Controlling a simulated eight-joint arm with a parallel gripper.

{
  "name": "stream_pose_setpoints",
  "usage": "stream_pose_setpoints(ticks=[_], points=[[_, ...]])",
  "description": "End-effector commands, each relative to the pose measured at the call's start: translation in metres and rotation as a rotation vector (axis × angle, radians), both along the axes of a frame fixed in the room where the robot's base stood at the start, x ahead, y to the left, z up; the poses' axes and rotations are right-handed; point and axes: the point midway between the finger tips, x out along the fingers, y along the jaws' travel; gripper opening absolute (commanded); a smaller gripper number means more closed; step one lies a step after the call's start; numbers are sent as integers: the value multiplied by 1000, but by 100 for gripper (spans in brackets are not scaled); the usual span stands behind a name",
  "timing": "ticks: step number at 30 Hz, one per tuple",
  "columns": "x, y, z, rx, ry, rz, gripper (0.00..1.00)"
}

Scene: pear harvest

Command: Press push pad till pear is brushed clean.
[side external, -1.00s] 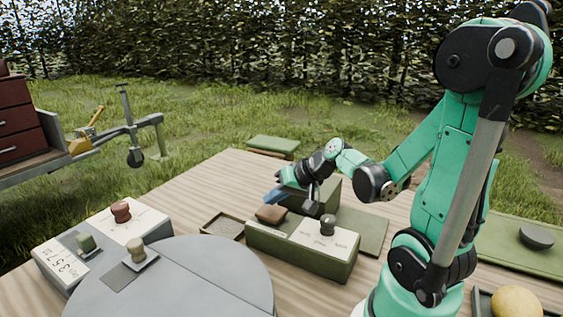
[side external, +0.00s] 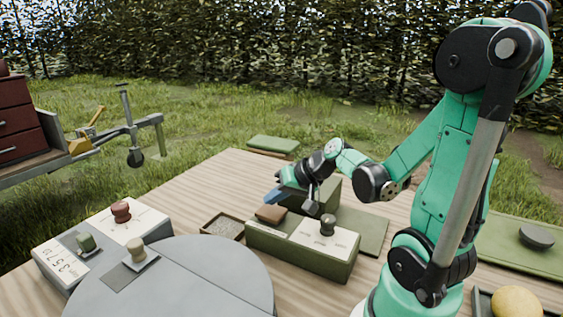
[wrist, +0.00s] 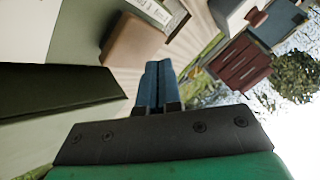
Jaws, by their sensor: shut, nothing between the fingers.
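The brown push pad (side external: 271,214) sits on the left end of a long green box (side external: 300,250). My gripper (side external: 274,197) is just above and behind the pad in the side view, its blue fingers pointing left. In the wrist view my gripper (wrist: 157,85) has its two blue fingers together with nothing between them, and the brown pad (wrist: 133,45) lies beyond the tips to the upper left. I cannot tell whether fingers and pad touch. A yellow round fruit (side external: 516,302), perhaps the pear, lies at the lower right, partly cut off. No brush is clearly visible.
A dark knob (side external: 327,225) stands on the white plate of the green box. A shallow tray (side external: 222,226) lies to its left. A grey round table (side external: 175,285) and a box with red and green knobs (side external: 121,211) stand at the front left.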

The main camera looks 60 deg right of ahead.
Motion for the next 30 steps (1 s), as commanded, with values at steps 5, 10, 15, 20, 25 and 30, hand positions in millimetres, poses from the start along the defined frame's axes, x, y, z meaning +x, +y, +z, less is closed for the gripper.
stream_pose_setpoints(ticks=[5,10,15,20,25,30], points=[[0,0,-3,0,0,0,0],[0,0,-8,0,0,0,0],[0,0,-8,0,0,0,0],[0,0,-9,0,0,0,0],[0,0,-11,0,0,0,0],[0,0,-13,0,0,0,0]])
